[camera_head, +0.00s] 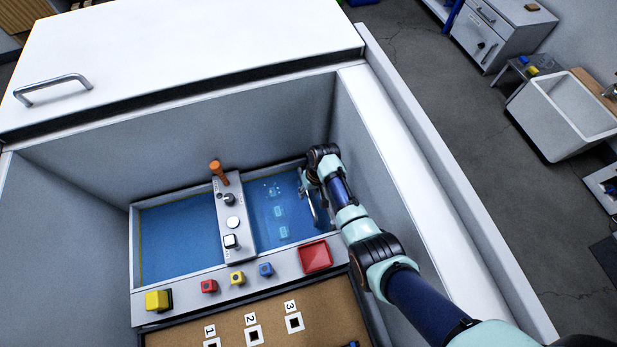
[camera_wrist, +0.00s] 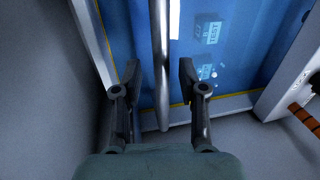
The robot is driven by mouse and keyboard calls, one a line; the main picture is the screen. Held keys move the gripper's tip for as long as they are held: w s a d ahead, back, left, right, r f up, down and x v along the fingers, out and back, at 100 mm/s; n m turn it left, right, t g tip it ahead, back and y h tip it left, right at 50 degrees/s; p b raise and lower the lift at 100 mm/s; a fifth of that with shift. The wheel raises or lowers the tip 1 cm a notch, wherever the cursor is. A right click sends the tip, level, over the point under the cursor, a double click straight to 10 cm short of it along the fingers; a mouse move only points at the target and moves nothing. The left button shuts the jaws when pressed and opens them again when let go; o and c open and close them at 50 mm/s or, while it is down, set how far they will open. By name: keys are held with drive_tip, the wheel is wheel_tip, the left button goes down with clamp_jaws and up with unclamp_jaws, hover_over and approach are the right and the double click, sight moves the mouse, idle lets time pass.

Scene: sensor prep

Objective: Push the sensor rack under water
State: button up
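My gripper (camera_wrist: 160,78) is open, its two dark fingers apart, over the right-hand water basin. A grey metal rod (camera_wrist: 160,110), likely the handle of the sensor rack, runs between the fingers with a gap on both sides. In the head view a grey metal piece (camera_head: 312,209) shows just below my wrist, at the basin's right side. Pale-blue labelled shapes (camera_wrist: 208,33), one reading "TEST", show in the blue water (camera_head: 262,213). The rest of the rack is hard to make out. In the head view my fingers are mostly hidden by my wrist.
A grey divider (camera_head: 234,205) with knobs and an orange-handled lever (camera_head: 217,170) separates the two basins. Coloured buttons and a red tray (camera_head: 315,257) line the front ledge. A brown board (camera_head: 265,320) with numbered spots lies in front. Tall grey walls stand around.

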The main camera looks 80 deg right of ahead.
drive_tip(key=shift+r, duration=0.1)
wheel_tip(320, 180, up, 12)
drive_tip(key=s+d, duration=0.1)
drive_tip(key=s, duration=0.1)
idle(0.7)
